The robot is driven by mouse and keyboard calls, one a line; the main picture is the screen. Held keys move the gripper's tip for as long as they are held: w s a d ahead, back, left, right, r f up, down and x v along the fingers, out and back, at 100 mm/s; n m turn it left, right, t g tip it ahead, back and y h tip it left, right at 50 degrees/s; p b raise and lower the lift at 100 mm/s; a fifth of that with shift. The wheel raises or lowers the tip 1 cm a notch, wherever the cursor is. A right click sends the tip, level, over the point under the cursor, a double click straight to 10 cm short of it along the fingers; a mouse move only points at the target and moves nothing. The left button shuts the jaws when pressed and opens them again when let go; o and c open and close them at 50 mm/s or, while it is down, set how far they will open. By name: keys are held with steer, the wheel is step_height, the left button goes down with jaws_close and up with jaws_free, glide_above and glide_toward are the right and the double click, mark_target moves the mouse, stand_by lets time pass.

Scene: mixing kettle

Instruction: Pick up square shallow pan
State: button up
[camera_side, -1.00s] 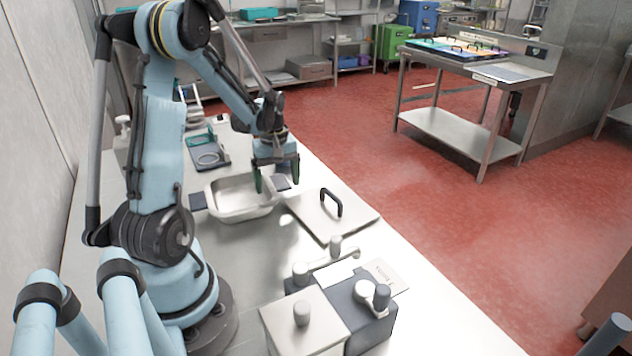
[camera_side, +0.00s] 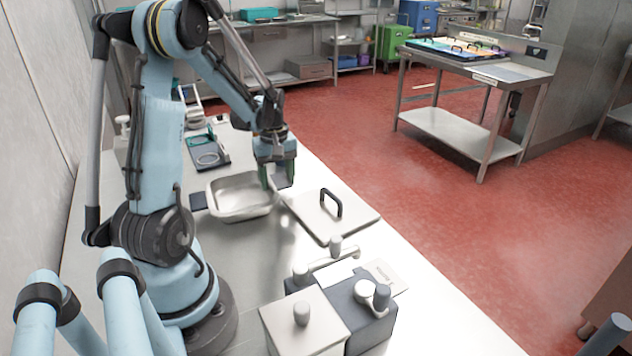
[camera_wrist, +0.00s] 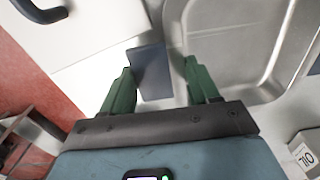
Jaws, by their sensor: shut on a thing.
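The square shallow pan (camera_side: 240,206) is a pale metal tray with rounded corners and dark grey tabs on opposite sides. It is on the steel table in front of my arm; no clear gap shows under it. My gripper (camera_side: 278,180) has green fingers and is shut on the pan's right tab, which the fingers partly hide in the side view. In the wrist view, the dark tab (camera_wrist: 150,75) shows between the fingers, with the pan (camera_wrist: 235,40) to the right, partly cut off.
A flat lid with a black handle (camera_side: 331,203) lies close to the right of the pan. A grey box with knobs (camera_side: 365,318) stands nearer the camera. A dark tray with a ring (camera_side: 208,158) lies behind the pan, with a white bottle (camera_side: 122,130) at back left.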

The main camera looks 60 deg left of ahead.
steer(key=r, duration=0.2)
steer(key=d+r, duration=0.1)
steer(key=r, duration=0.1)
steer(key=shift+w+r, duration=0.15)
steer(key=w+d+r+m, duration=0.1)
steer(key=d+r, duration=0.5)
steer(key=d, duration=0.9)
steer(key=shift+d+r+m, duration=0.15)
steer(key=shift+r+m, duration=0.05)
steer(key=shift+m, duration=0.6)
steer(key=s+d+m, duration=0.1)
steer(key=d, duration=0.1)
steer(key=s+d+m, duration=0.1)
steer(key=d+m, duration=0.1)
steer(key=s+d+m, duration=0.1)
steer(key=d, duration=0.1)
steer(key=shift+s+d+f+m, duration=0.3)
steer(key=shift+s+d, duration=0.1)
steer(key=shift+m, duration=0.3)
steer(key=shift+s+d+f, duration=0.1)
steer(key=shift+d+f, duration=0.05)
steer(key=shift+f, duration=1.55)
steer(key=shift+s+d+f, duration=0.1)
steer(key=shift+f, duration=1.6)
steer(key=shift+s+d+f, duration=0.1)
steer(key=shift+d+f, duration=0.05)
steer(key=shift+f, duration=1.55)
steer(key=shift+f, duration=0.1)
